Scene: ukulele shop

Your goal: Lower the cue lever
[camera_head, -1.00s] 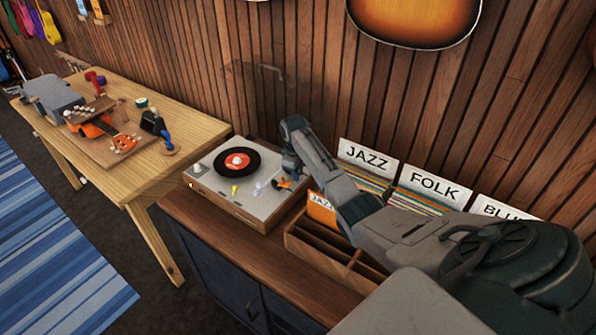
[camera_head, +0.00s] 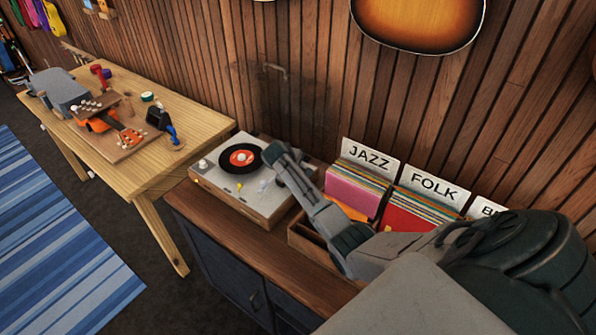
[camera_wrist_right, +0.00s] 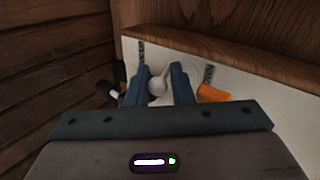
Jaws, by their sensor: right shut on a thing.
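The turntable (camera_head: 215,177) sits on the wooden cabinet, with a black record (camera_head: 239,158) with an orange label on its platter. A small yellow piece (camera_head: 240,186) stands on the near part of the deck. My right gripper (camera_head: 272,152) reaches over the deck's right side, and its arm hides the parts behind it. In the right wrist view, the right gripper (camera_wrist_right: 160,84) has a pale, round-ended lever (camera_wrist_right: 157,86) between its dark fingers, apparently the cue lever. An orange piece (camera_wrist_right: 213,93) lies right of the fingers. My left gripper is not in view.
A record crate (camera_head: 304,239) with JAZZ and FOLK dividers stands right of the turntable, partly behind my arm. A wooden table (camera_head: 178,150) with a ukulele (camera_head: 100,122) and tools is at the left. The slatted wall rises close behind.

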